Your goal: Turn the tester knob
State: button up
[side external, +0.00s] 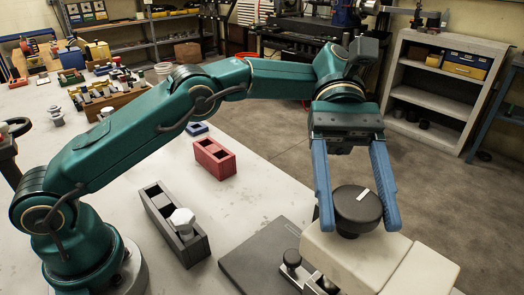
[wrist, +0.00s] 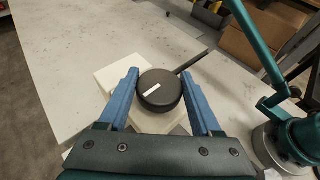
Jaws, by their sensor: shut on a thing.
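The tester knob (side external: 357,208) is a dark round knob with a white mark line on top. It stands on the cream tester body (side external: 345,258) at the right front of the bench in the side view. My gripper (side external: 358,205) points down with its blue fingers on either side of the knob, shut on it. In the wrist view the knob (wrist: 161,91) sits between the fingertips (wrist: 160,95), and its white mark lies slightly tilted left of its centre. The knob's underside is mostly hidden.
A red block (side external: 214,158) lies farther back. A dark flat plate (side external: 258,258) lies beside the tester. Bare bench lies between these.

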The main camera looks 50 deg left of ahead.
dwell(0.4)
jog(key=o, duration=1.4)
jog(key=shift+c, duration=0.2)
jog(key=shift+w+r+n, duration=0.1)
jog(key=shift+n, duration=0.2)
jog(key=shift+n+t+h, duration=0.8)
jog(key=shift+t, duration=0.2)
jog(key=shift+n+t+h, duration=0.6)
jog(key=shift+n+t, duration=0.5)
jog(key=shift+t, duration=0.1)
